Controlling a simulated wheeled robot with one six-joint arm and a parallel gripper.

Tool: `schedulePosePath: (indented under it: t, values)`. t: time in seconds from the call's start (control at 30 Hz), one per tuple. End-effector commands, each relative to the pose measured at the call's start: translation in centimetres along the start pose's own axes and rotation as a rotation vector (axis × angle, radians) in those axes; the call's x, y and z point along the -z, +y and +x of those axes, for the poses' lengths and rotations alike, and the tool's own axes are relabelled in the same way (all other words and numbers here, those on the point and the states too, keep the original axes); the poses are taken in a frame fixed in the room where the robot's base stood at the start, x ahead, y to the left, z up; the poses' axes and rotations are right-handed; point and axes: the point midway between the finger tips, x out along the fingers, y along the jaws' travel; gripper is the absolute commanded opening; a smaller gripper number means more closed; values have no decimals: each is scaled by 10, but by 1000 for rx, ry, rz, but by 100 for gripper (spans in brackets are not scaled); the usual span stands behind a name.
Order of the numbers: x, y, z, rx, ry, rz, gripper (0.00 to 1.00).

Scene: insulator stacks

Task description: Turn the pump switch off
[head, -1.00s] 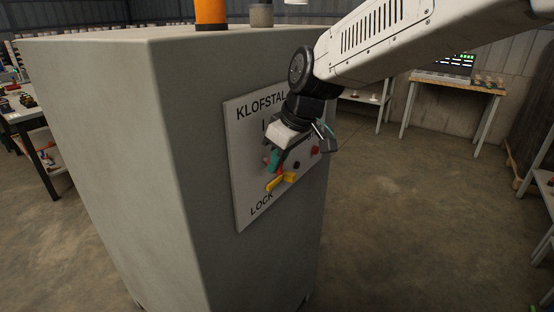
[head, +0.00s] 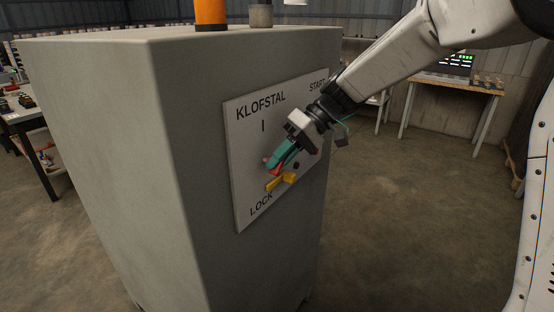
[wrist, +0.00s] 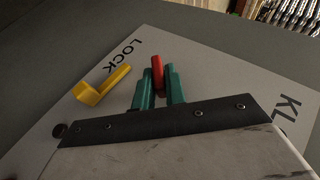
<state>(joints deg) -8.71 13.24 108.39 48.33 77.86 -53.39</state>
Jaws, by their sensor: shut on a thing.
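My gripper (head: 280,160) is at the switch panel (head: 247,125) on the grey cabinet. Its two teal fingers (wrist: 159,88) are shut on a red switch handle (wrist: 157,66), one finger on each side. In the head view the red handle (head: 274,171) shows only in part below the fingertips. A yellow lock lever (head: 280,182) sits just below it, by the word LOCK. In the wrist view the yellow lever (wrist: 103,85) is left of the fingers and apart from them. The switch's mounting is mostly hidden by my gripper.
The grey cabinet (head: 90,120) carries an orange beacon (head: 210,14) and a grey cylinder (head: 261,15) on top. Panel lettering reads KLOFSTAL, START and LOCK. A dark knob (head: 296,165) is right of the fingers. A workbench (head: 455,84) stands behind; the floor between is clear.

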Motion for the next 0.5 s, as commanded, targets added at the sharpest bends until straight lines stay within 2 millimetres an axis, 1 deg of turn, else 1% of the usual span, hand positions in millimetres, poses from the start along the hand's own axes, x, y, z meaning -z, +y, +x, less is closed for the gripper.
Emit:
schedulePosePath:
  t: [0.03, 0.5]
  values:
    - [0, 4, -2, 39, 4, 21, 0]
    - [0, 8, 0, 444, 3, 188, 0]
